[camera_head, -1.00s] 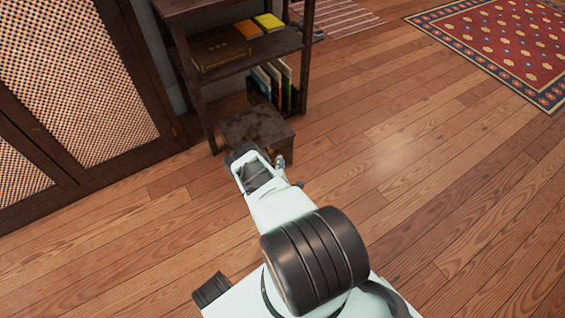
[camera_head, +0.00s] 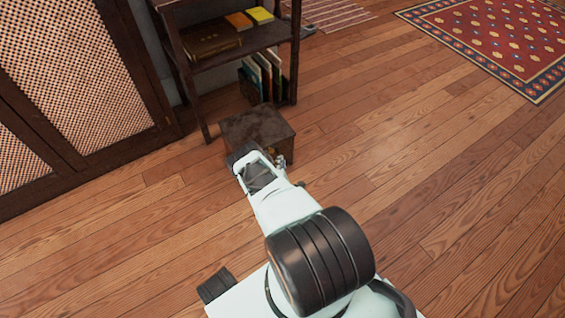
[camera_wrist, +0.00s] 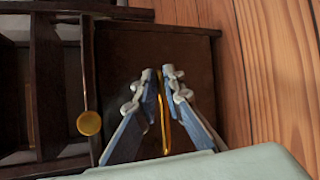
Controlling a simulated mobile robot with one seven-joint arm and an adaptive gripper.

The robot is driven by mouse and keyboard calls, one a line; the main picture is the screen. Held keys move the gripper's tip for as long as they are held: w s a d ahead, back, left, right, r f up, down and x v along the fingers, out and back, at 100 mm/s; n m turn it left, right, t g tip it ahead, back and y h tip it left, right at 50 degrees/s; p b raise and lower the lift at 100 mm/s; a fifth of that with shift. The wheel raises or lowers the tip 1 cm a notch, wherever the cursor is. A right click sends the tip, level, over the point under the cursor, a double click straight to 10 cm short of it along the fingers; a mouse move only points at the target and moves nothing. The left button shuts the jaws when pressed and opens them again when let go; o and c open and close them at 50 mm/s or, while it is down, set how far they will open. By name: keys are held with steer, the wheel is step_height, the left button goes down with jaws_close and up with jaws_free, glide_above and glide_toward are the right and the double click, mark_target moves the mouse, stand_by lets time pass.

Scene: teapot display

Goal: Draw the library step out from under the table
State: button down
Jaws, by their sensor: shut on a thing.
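The library step (camera_head: 255,122) is a dark brown wooden box on the floor, in front of the dark shelved table (camera_head: 237,47). Its back part is close to the table's lower opening, and its front part stands out on the floorboards. In the wrist view the step (camera_wrist: 130,45) shows as a dark panel with a thin brass handle (camera_wrist: 163,125). My gripper (camera_wrist: 168,72) is shut on this handle, its two fingers on either side. In the head view my gripper (camera_head: 247,156) covers part of the step's front.
Several upright books (camera_head: 262,72) stand on the table's low shelf, just behind the step. A brown case (camera_head: 208,40) lies higher up. A lattice-front cabinet (camera_head: 95,60) stands at left. The floor at right is clear up to the red rug (camera_head: 510,35).

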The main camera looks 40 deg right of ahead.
steer(key=shift+s, duration=0.35)
steer(key=c, duration=2)
jaws_free()
steer(key=shift+w, duration=0.1)
steer(key=shift+o, duration=0.2)
steer(key=shift+a, duration=0.1)
